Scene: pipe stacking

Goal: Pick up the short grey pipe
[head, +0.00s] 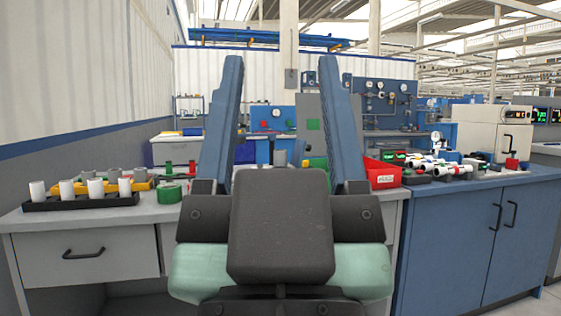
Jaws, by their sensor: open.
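My gripper (280,62) fills the middle of the head view. Its two blue fingers stand wide apart with nothing between them that they touch. It is open and empty, in front of a grey workbench (85,235). I cannot clearly make out the short grey pipe. Small upright greyish pieces (168,168) stand on the bench left of my gripper, behind a green ring-shaped part (169,194), but they are too small to identify. My gripper hides much of the bench's middle.
A black rack (80,203) with several white cylinders stands at the bench's left, by a yellow part (140,185). A red bin (383,174) is right of my gripper. Pipe fittings (440,168) crowd a blue cabinet (455,245) at right. A wall runs along the left.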

